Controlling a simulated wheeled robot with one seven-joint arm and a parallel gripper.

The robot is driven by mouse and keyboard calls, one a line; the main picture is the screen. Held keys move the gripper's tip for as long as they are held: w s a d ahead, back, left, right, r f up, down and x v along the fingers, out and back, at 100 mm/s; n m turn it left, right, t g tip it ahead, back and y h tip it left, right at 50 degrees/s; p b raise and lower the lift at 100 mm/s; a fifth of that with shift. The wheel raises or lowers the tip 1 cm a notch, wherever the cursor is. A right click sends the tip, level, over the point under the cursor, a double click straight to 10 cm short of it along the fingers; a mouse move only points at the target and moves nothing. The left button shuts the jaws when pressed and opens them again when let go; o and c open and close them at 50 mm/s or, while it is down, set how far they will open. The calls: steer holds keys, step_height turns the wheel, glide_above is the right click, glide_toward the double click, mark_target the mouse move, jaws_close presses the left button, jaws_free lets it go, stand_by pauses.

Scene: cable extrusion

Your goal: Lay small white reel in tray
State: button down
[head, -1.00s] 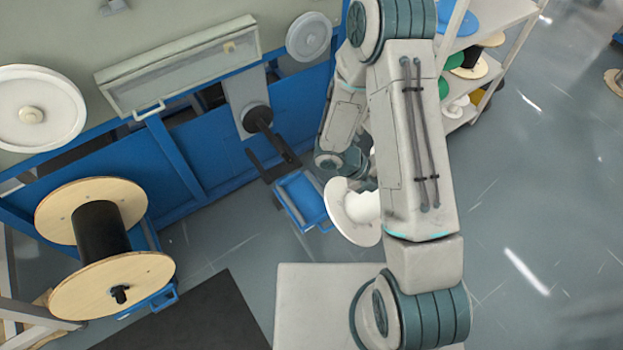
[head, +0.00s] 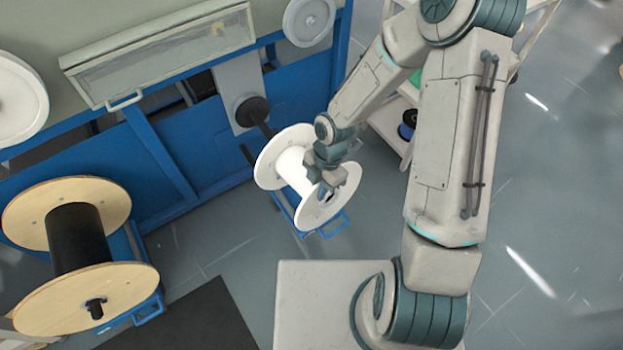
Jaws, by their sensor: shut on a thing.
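The small white reel (head: 292,170) is in the middle of the head view, tilted, with both round flanges showing. My gripper (head: 325,188) is shut on the reel at its right-hand flange side; the fingertips are partly hidden by the wrist. The blue tray (head: 333,229) lies below and behind the reel, with only its front edge and handle showing. From this view I cannot tell whether the reel touches the tray or hangs above it.
A dark spindle (head: 252,112) sticks out of the blue machine (head: 160,150) just behind the reel. A large wooden reel with black cable (head: 78,237) stands at left. A shelf rack (head: 388,125) is behind my arm. Grey floor is open at right.

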steer(key=shift+w+a+m+t+y+b, duration=0.45)
steer(key=shift+w+a+m, duration=0.25)
steer(key=shift+w+a, duration=0.5)
steer(key=shift+d+f+b, duration=0.15)
steer(key=shift+f+b, duration=3.95)
steer(key=shift+f, duration=0.7)
steer(key=shift+s+d+f, duration=0.1)
steer(key=shift+f, duration=0.35)
steer(key=c, duration=1.5)
jaws_free()
steer(key=shift+o, duration=0.2)
steer(key=p+v, duration=0.2)
steer(key=v, duration=0.5)
steer(key=p+v, duration=0.2)
steer(key=v, duration=0.5)
steer(key=shift+a+r, duration=0.15)
steer(key=shift+a, duration=0.05)
